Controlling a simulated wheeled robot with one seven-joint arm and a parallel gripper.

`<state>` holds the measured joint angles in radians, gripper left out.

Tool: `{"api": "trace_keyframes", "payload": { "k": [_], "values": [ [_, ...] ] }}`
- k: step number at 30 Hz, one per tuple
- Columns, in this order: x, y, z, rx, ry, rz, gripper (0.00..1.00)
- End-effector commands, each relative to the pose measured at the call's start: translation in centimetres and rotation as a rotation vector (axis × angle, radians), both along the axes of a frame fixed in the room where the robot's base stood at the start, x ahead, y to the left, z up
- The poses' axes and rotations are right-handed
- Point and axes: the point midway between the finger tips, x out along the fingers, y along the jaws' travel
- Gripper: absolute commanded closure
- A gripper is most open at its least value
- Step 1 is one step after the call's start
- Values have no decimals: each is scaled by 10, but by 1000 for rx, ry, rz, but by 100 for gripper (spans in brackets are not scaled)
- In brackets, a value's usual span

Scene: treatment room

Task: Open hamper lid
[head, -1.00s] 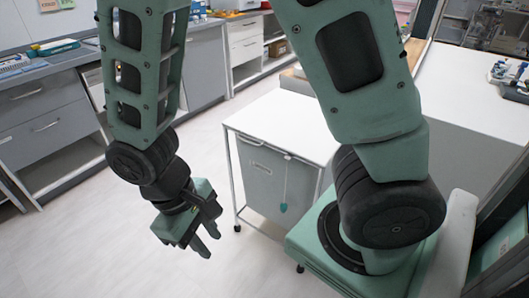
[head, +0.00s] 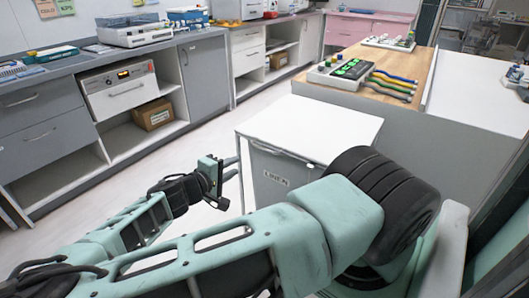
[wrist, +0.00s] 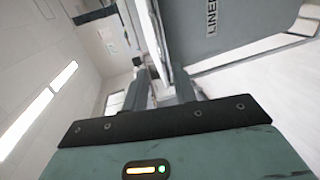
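The hamper is a grey bin (head: 262,163) marked LINEN with a flat white lid (head: 315,126). The lid lies level and looks closed. My gripper (head: 236,167) is left of the hamper, just below lid height, fingers pointing toward its left side. In the wrist view my gripper (wrist: 162,85) has its two fingers apart with nothing held between them. The grey bin (wrist: 225,30) fills the upper right there, and the pale lid edge (wrist: 150,30) runs down toward the gap between the fingers. I cannot tell whether they touch. My arm hides the hamper's lower front.
A wooden-topped counter (head: 395,70) with a device (head: 350,72) and coloured straps stands behind and right of the hamper. Grey cabinets (head: 205,85) and an open shelf with a cardboard box (head: 153,115) line the left. Bare floor (head: 180,160) lies between the cabinets and hamper.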

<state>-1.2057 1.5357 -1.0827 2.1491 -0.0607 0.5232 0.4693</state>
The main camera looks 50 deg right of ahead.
Motion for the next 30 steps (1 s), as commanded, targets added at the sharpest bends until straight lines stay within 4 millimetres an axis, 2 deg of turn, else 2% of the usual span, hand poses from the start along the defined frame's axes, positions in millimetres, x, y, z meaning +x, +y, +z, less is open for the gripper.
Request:
{"api": "trace_keyframes", "payload": {
  "k": [5, 21, 27, 30],
  "values": [
    [3, -15, 0, -13, -8, 3, 73],
    [10, -122, -23, -12, -4, 0, 73],
    [13, -153, -30, -11, -4, 2, 73],
    [14, -163, -32, -11, -4, 2, 73]
  ]
}}
